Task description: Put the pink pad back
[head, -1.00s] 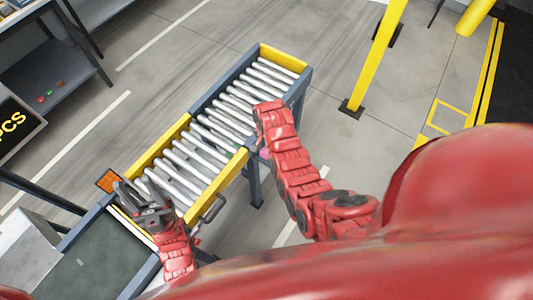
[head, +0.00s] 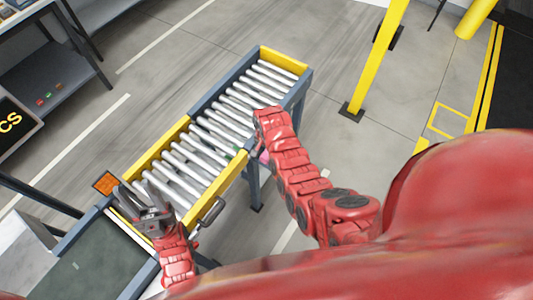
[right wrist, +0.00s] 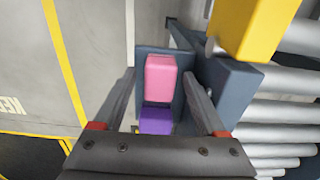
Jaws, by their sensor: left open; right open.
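The pink pad (right wrist: 160,78) is upright against a dark blue-grey panel (right wrist: 151,52) beside the roller conveyor in the right wrist view. A purple block (right wrist: 156,121) sits just below it. My right gripper (right wrist: 158,88) is open, with one finger on each side of the pad; I cannot tell whether they touch it. In the head view only a sliver of pink (head: 264,157) shows beside my right arm, which hides that gripper. My left gripper (head: 138,194) is open and empty over the near end of the rollers.
A yellow post (head: 372,58) stands beyond. An orange square plate (head: 104,183) is near my left gripper. Grey floor lies around.

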